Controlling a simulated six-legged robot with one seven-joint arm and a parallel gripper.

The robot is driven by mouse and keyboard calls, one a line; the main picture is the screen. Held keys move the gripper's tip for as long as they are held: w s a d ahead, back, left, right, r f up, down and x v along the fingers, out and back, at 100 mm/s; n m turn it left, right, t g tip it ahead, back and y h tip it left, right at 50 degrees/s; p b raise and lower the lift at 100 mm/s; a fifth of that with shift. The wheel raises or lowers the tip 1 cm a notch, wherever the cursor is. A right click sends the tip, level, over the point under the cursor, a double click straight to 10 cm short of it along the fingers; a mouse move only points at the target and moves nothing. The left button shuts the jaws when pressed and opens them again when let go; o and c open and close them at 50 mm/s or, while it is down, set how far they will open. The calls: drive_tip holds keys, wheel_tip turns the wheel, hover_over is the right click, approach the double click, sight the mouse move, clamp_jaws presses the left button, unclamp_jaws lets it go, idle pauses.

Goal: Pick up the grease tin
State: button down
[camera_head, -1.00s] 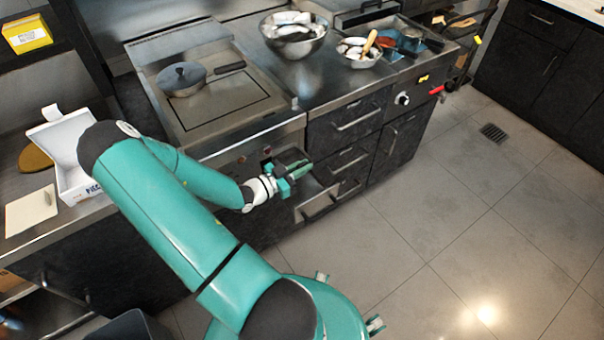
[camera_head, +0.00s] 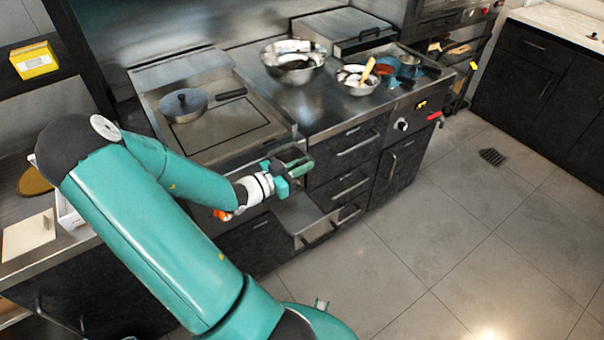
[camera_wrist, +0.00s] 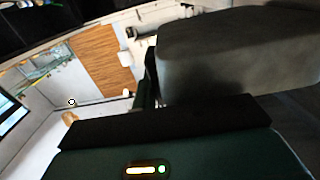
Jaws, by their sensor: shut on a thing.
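My gripper (camera_head: 292,166) is above the pulled-out metal drawer at the front of the griddle unit. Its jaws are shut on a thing. In the wrist view a large dark grey, smooth, box-like object (camera_wrist: 235,55) fills the upper right, close to the camera at the jaws; it looks like the grease tin. In the head view the held thing is mostly hidden by the green fingers, so its outline cannot be told. The open drawer (camera_head: 305,217) below shows a bare grey inside and stands apart from my gripper.
A large steel bowl (camera_head: 293,62) and a smaller bowl (camera_head: 357,80) stand on the counter. Closed drawers (camera_head: 342,186) are to the right. The tiled floor (camera_head: 450,230) is clear.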

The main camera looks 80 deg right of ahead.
drive_tip(key=shift+r, duration=3.6)
